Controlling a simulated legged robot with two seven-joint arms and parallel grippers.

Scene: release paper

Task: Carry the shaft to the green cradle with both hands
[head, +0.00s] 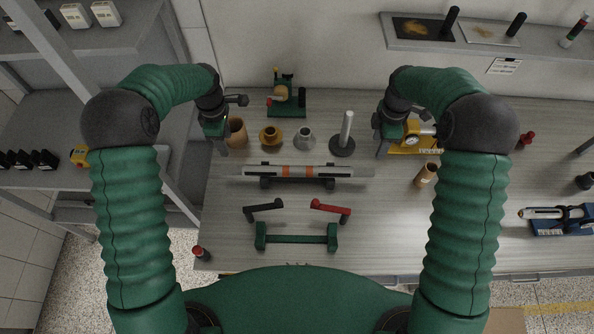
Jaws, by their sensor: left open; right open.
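The shaft (258,171) is a long grey bar with orange bands near its middle. It lies level across a dark stand (327,183) on the bench. The green cradle (297,240) stands in front of it, nearer to me, with a raised end at each side and nothing lying across it. My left gripper (219,150) is open and empty, above and behind the shaft's left end. My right gripper (382,152) is open and empty, behind and slightly right of the shaft's right end. Both are apart from the shaft.
A black handle (264,209) and a red handle (331,209) lie between shaft and cradle. Behind the shaft stand a brass flanged part (270,137), a grey one (303,138) and a post on a round base (342,146). A tan cylinder (426,174) stands right.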

